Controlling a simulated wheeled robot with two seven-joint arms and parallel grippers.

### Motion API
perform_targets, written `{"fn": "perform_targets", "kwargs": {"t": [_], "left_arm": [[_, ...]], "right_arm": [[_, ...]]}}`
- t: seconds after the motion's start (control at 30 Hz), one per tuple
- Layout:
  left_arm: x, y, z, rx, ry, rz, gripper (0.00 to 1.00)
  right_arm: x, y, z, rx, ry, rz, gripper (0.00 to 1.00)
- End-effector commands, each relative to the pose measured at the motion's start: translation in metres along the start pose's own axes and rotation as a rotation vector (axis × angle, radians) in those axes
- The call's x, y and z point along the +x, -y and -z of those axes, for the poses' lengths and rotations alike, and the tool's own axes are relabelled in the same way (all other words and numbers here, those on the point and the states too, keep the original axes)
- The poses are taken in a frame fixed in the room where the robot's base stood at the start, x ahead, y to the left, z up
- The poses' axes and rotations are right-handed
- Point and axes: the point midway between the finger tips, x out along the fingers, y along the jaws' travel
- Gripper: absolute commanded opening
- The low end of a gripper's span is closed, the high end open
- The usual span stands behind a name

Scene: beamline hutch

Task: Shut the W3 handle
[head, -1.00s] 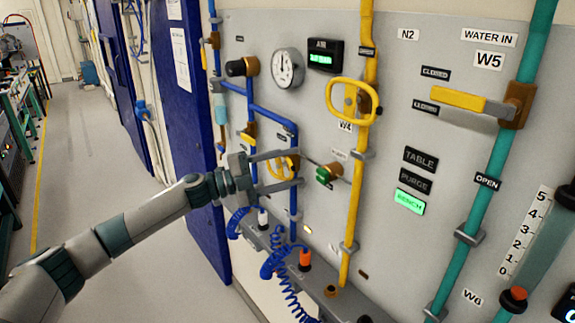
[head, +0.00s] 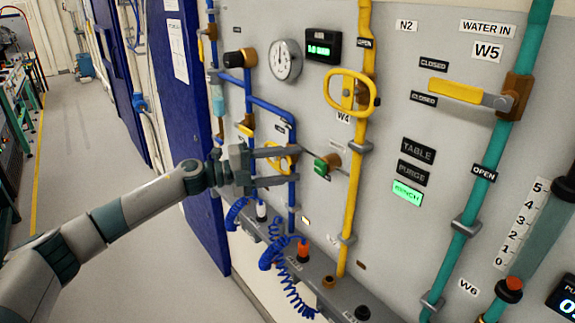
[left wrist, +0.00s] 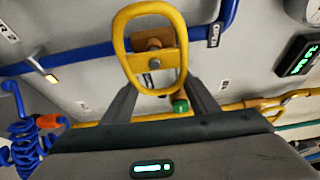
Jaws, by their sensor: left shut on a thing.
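A yellow loop handle (head: 271,159) sits on a brown valve body on the blue pipe (head: 292,188). Its own label cannot be read, so I cannot confirm from lettering that it is W3. My left gripper (head: 286,166) reaches in from the left, one finger above the handle and one below. In the left wrist view, the yellow loop (left wrist: 183,50) stands upright in the picture, with its near end between the fingers of my left gripper (left wrist: 160,88). The gripper is shut on this handle. My right gripper is not in view.
A larger yellow loop handle (head: 328,92), by the W4 label, is on the yellow pipe to the right. A green knob (head: 321,167) sits just right of my fingertips. Coiled blue hoses (head: 272,256) hang below. The floor (head: 110,170) at left is clear.

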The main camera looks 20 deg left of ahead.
Motion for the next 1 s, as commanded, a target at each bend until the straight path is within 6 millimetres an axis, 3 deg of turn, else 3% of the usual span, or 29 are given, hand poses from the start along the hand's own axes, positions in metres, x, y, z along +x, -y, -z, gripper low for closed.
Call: {"fn": "perform_targets", "kwargs": {"t": [0.03,0.1,0.57,0.77,1.0], "left_arm": [[0.0,-0.002,0.0,0.0,0.0,-0.002,0.56],[0.0,-0.002,0.0,0.0,0.0,-0.002,0.68],[-0.006,-0.002,0.0,-0.001,0.001,0.0,0.68],[-0.028,-0.004,-0.001,-0.002,0.003,-0.001,0.68],[-0.072,-0.006,-0.001,0.0,0.003,-0.002,0.68]], "right_arm": [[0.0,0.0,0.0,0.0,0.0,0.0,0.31],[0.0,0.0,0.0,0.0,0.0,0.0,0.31],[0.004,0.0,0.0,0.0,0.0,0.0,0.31],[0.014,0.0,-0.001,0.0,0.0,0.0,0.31],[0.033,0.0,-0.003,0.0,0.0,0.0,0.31]]}}
